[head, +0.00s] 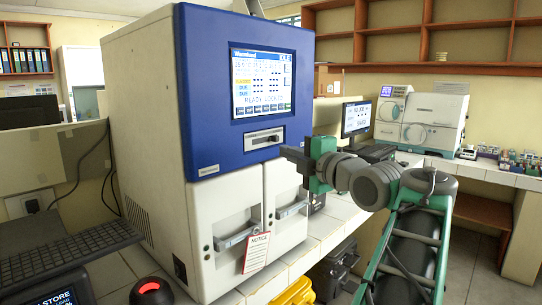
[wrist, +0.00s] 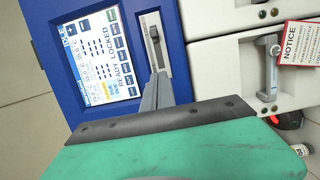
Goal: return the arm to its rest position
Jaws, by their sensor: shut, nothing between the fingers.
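My gripper (head: 287,151) is shut and empty at the end of my raised arm. It is in front of the white and blue incubator (head: 150,110), just right of and below the slot panel (head: 263,138). In the wrist view the shut fingers (wrist: 157,78) point at the front, with their tips by the end of the slot panel (wrist: 154,45). I cannot tell whether they touch it. The screen (head: 261,83) above the slot reads "READY LOCKED". It also shows in the wrist view (wrist: 95,55).
Two lower doors with handles (head: 237,236) are closed, and a NOTICE tag (head: 256,253) hangs from one. A monitor (head: 356,118) and a white machine (head: 434,120) stand behind on the right.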

